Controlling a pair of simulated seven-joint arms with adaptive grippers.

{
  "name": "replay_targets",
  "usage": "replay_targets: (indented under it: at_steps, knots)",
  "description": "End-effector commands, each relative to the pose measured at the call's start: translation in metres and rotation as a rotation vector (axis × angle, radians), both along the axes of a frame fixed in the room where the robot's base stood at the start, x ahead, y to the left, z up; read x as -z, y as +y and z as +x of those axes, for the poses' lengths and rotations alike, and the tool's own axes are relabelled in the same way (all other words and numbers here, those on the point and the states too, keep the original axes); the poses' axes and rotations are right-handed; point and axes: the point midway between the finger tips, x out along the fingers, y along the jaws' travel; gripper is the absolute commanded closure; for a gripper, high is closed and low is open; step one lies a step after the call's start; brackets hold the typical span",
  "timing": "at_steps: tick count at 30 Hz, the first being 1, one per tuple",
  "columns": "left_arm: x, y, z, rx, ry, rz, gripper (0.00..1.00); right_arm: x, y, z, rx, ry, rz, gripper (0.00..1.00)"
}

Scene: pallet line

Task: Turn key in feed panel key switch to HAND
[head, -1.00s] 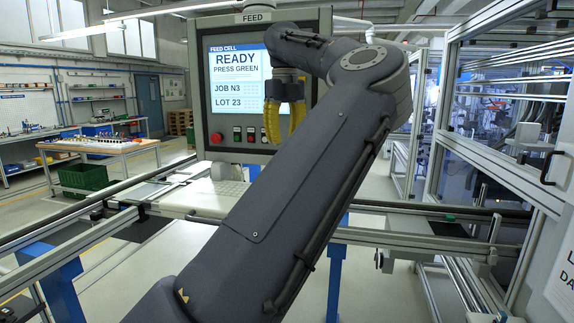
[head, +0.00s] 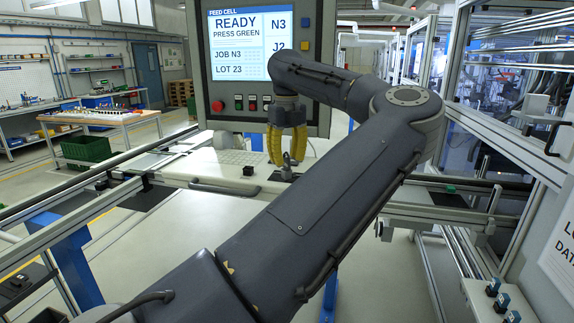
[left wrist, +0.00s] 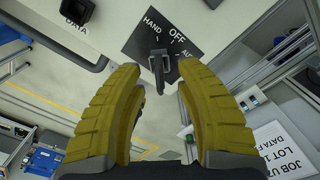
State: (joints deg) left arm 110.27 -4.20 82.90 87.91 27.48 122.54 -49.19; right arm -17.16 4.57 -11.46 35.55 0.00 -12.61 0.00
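The key (left wrist: 158,68) stands upright in the key switch, on a dark legend plate (left wrist: 140,45) in the left wrist view. HAND shows at the plate's left, OFF at its middle and part of AUTO at its right, partly covered by a finger. The key's bow lies roughly in line with OFF. My left gripper (left wrist: 160,78) is open, its yellow fingers on either side of the key with visible gaps. In the head view, my left gripper (head: 287,160) points down at the key (head: 287,168) on the panel's grey shelf. My right gripper is not in view.
The feed panel screen (head: 238,45) reads READY, PRESS GREEN. A red mushroom button (head: 218,105) and smaller buttons sit below it. A black block (head: 248,170) stands left of the key. A rail (head: 225,188) runs along the shelf's front.

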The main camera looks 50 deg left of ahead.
Motion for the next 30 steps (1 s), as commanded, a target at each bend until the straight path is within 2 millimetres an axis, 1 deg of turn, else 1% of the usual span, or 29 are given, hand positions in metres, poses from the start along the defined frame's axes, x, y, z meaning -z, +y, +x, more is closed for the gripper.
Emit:
replay_targets:
  at_steps: [3,9,21,30]
  knots:
    - [0.011,0.000,0.000,0.000,0.001,0.000,0.66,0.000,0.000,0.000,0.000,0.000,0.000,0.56]
    - [0.020,0.000,0.000,-0.001,-0.001,0.000,0.66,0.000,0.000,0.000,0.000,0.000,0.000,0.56]
    - [0.021,0.000,0.000,0.000,-0.001,0.000,0.66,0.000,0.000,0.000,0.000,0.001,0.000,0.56]
    - [0.021,0.000,0.000,0.000,-0.001,0.000,1.00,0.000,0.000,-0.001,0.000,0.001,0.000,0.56]
